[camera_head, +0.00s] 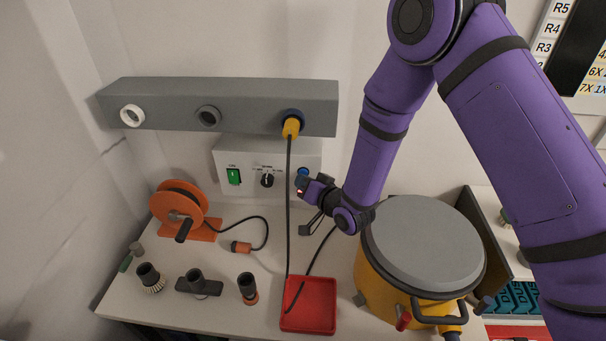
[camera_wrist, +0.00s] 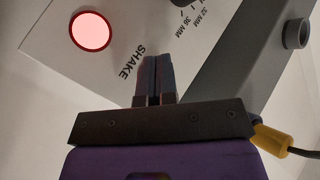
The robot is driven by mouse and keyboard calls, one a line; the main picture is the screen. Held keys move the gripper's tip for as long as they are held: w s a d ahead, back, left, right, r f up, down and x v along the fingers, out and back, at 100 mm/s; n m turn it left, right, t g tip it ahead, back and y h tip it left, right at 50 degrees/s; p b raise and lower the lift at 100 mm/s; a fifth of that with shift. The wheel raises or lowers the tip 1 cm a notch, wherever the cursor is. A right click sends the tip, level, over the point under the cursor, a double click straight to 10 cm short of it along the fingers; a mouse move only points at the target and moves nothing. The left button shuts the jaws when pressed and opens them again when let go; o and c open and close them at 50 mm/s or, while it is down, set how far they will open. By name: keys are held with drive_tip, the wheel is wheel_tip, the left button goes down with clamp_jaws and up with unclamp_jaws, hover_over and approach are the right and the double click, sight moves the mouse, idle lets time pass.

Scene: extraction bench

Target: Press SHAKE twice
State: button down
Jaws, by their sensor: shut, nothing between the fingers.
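The SHAKE button (camera_wrist: 90,31) is round, glows pale pink and has a red rim; it sits on a white panel (camera_wrist: 60,60) with the printed word SHAKE beside it. My gripper (camera_wrist: 153,62) is shut and empty. In the wrist view its fingertips show below and right of the button, apart from it in the picture; the depth gap is hard to judge. In the head view the white control box (camera_head: 245,152) stands under the grey rail, and the end of my arm covers its right part. A small red spot shows there; I cannot tell whether it is the button.
The box also has a green switch (camera_head: 233,176) and a dark knob (camera_head: 267,180). A yellow plug (camera_head: 291,128) sits in the grey rail (camera_head: 170,100), its cable hanging near my gripper. An orange reel (camera_head: 163,202), red tray (camera_head: 322,305) and yellow grey-lidded drum (camera_head: 380,285) stand around.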

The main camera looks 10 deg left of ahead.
drive_tip(key=shift+w, duration=0.15)
idle(0.5)
drive_tip(key=shift+s+d, duration=0.1)
drive_tip(key=shift+s, duration=0.7)
drive_tip(key=shift+s, duration=0.1)
drive_tip(key=shift+s+d, duration=0.1)
drive_tip(key=shift+s, duration=2.3)
